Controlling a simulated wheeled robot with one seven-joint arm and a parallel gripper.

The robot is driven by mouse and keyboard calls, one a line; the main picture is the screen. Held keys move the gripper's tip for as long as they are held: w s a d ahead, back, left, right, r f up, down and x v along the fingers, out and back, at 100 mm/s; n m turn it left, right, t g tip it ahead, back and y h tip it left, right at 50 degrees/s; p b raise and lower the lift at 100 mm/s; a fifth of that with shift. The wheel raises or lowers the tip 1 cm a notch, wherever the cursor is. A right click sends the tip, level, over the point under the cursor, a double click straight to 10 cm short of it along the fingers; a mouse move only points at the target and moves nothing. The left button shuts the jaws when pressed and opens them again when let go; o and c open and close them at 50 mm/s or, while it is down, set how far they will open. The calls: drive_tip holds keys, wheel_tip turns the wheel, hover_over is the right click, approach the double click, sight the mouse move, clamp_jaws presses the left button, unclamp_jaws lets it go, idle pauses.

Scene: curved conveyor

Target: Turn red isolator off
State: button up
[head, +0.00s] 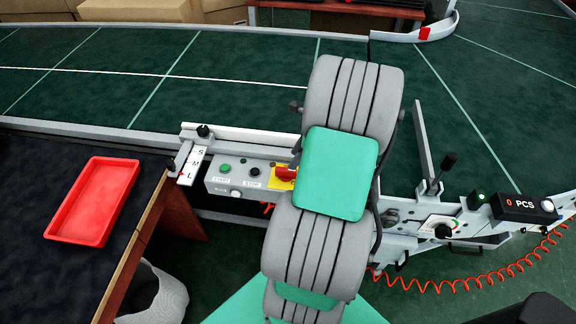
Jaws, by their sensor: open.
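The red isolator (285,173) is a red rotary handle on a yellow plate (277,183). It sits at the right end of the grey control box (235,180) on the conveyor's near side. The handle looks roughly level across the plate. My arm passes just right of it and covers the right edge of the plate. My gripper is not in view; my own arm links hide that area, so I cannot tell whether anything touches the handle.
The control box also carries a green start button (225,168) and a dark stop button (254,171). A red tray (95,201) lies on the dark table at left. A counter display (523,207), a dial (442,229) and a coiled red cable (450,288) are at right.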

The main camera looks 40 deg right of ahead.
sight(286, 169)
drive_tip(key=x, duration=0.6)
drive_tip(key=shift+w+a+f, duration=0.1)
drive_tip(key=shift+w+f, duration=0.05)
drive_tip(key=shift+f, duration=0.2)
clamp_jaws()
